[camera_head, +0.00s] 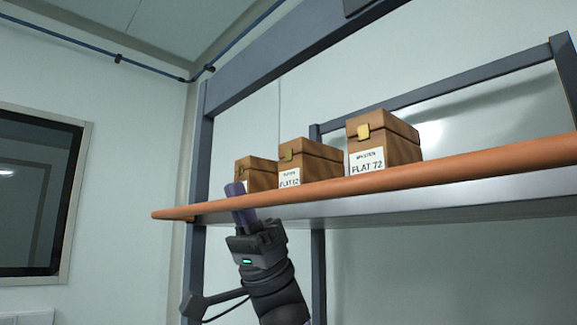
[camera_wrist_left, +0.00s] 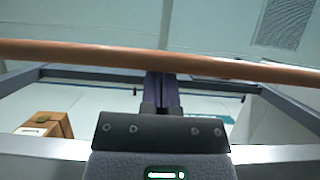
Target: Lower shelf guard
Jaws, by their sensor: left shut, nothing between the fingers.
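The shelf guard (camera_head: 450,173) is a long orange-brown bar along the front edge of the raised shelf, near the level of the box bottoms. It also crosses the upper part of the left wrist view (camera_wrist_left: 80,53). My left gripper (camera_head: 237,190) reaches up from below near the guard's left part, its fingers overlapping the bar in the head view. In the wrist view the closed fingers (camera_wrist_left: 161,88) point up to the bar's lower edge. They are shut and empty. I cannot tell whether they touch the guard. My right gripper is not in view.
Three brown boxes with white labels stand on the shelf behind the guard: a left one (camera_head: 257,172), a middle one (camera_head: 312,160) and a right one (camera_head: 388,138). Grey frame posts (camera_head: 201,150) support the shelf. A dark window (camera_head: 38,195) is at left.

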